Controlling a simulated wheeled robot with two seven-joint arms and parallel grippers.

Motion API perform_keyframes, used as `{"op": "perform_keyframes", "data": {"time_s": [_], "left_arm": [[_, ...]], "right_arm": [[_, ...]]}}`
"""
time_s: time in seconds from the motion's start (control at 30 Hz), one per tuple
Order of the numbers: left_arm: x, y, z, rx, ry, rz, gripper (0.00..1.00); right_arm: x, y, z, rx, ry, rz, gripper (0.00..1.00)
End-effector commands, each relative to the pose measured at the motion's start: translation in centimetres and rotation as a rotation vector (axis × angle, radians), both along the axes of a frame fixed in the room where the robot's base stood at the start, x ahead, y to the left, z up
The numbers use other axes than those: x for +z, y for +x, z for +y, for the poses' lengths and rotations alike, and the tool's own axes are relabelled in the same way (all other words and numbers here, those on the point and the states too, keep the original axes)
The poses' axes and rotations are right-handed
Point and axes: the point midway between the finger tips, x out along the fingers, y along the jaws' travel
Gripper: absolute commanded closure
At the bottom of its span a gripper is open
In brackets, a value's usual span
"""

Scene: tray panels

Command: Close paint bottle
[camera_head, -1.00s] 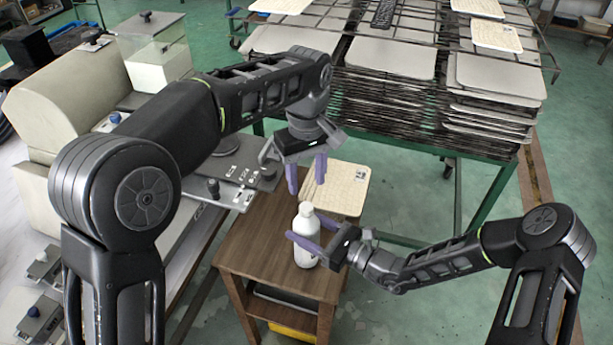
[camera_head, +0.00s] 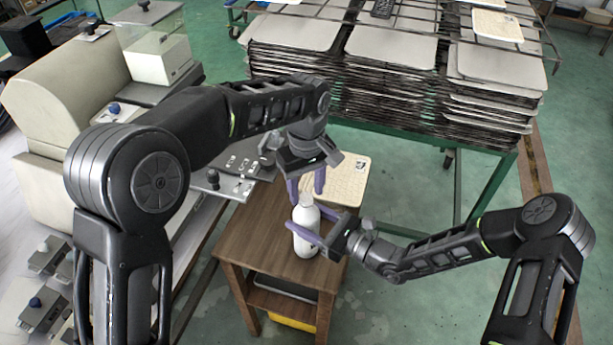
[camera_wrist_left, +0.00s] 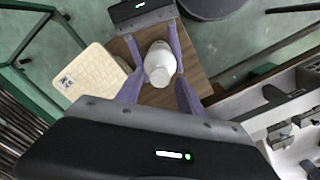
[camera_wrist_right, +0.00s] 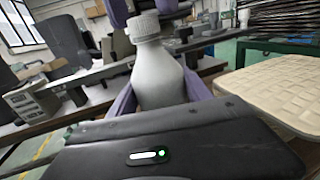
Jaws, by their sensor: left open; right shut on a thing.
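The white paint bottle (camera_head: 304,229) stands upright on the small brown wooden table. My right gripper (camera_head: 303,233) is shut on its body from the right; the purple fingers also show on both sides of it in the right wrist view. The ribbed white cap (camera_wrist_right: 143,27) sits on the bottle's neck in that view. My left gripper (camera_head: 306,186) is open and points down just above the bottle top. In the left wrist view its purple fingers (camera_wrist_left: 154,90) lie on either side of the bottle top (camera_wrist_left: 160,66). Whether they touch the cap cannot be told.
A cream quilted pad (camera_head: 349,184) lies on the far right of the brown table (camera_head: 243,243). Stacks of grey tray panels (camera_head: 390,88) on a green frame stand behind. A beige machine (camera_head: 70,90) stands at the left. The front of the table is clear.

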Motion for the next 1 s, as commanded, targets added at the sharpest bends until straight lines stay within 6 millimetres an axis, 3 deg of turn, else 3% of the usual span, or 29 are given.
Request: {"op": "perform_keyframes", "data": {"time_s": [0.13,0.43,1.0], "left_arm": [[-1.04,-0.02,0.02,0.000,0.000,0.000,0.55],[-1.22,-0.02,-0.01,0.000,-0.001,0.000,0.55],[-1.18,-0.01,-0.02,-0.001,-0.001,0.000,1.00]], "right_arm": [[0.02,-0.01,0.03,0.001,0.001,-0.001,1.00],[0.02,-0.01,0.03,0.001,0.000,0.000,1.00],[0.02,-0.01,0.03,0.001,0.000,0.000,1.00]]}}
